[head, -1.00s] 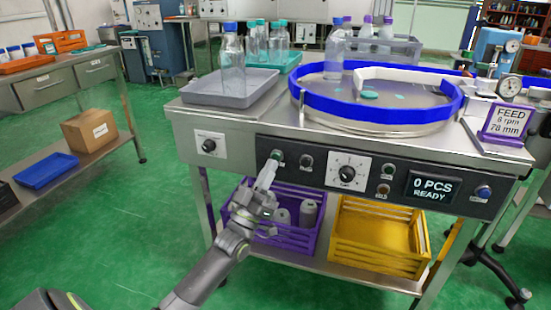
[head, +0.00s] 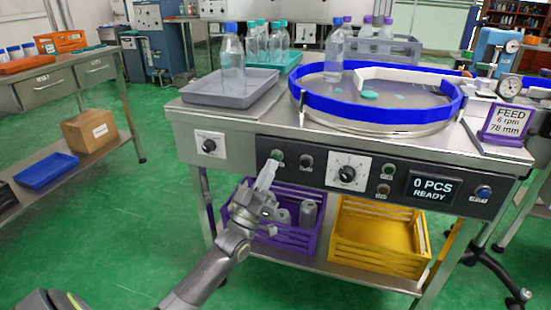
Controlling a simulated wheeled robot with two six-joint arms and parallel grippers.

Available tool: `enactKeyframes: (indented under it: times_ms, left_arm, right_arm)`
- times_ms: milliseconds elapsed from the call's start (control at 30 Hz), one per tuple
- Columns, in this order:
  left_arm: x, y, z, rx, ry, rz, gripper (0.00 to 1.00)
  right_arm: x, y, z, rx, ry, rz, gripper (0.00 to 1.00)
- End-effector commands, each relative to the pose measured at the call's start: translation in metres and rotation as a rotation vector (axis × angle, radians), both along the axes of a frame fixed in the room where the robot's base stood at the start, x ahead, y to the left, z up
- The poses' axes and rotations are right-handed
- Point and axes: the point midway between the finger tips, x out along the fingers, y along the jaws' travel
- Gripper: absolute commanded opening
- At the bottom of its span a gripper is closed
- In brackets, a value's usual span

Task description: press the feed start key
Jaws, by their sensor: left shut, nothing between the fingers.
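The control panel (head: 325,190) runs along the front of the steel machine. A green key (head: 277,155) is at its left end, with a dark key (head: 306,161) beside it. A small green key (head: 387,172) and an amber one (head: 383,190) are right of the dial, and a blue key (head: 483,192) is at the far right. The key labels are too small to read. My left gripper (head: 269,168) is shut and empty, its tips just below the left green key; I cannot tell if they touch it. The display (head: 432,188) reads "0 PCS READY". My right gripper is not in view.
A dial (head: 347,174) sits mid-panel, and a dark knob (head: 209,146) is on the left front. A blue-rimmed turntable (head: 375,112) and a grey tray (head: 212,96) stand on top. Purple (head: 285,236) and yellow (head: 375,243) crates sit below.

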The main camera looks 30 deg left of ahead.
Motion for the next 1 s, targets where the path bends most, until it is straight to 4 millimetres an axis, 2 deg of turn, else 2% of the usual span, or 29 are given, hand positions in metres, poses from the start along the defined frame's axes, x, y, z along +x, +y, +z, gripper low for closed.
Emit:
enactKeyframes:
  times_ms: [533, 1000]
  left_arm:
    - [0.0002, 0.0000, 0.0000, 0.000, 0.000, 0.000, 0.00]
    - [0.0084, 0.0019, 0.0004, 0.000, 0.000, 0.000, 0.00]
  right_arm:
    - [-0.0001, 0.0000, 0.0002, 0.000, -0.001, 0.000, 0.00]
    - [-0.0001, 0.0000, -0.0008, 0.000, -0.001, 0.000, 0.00]
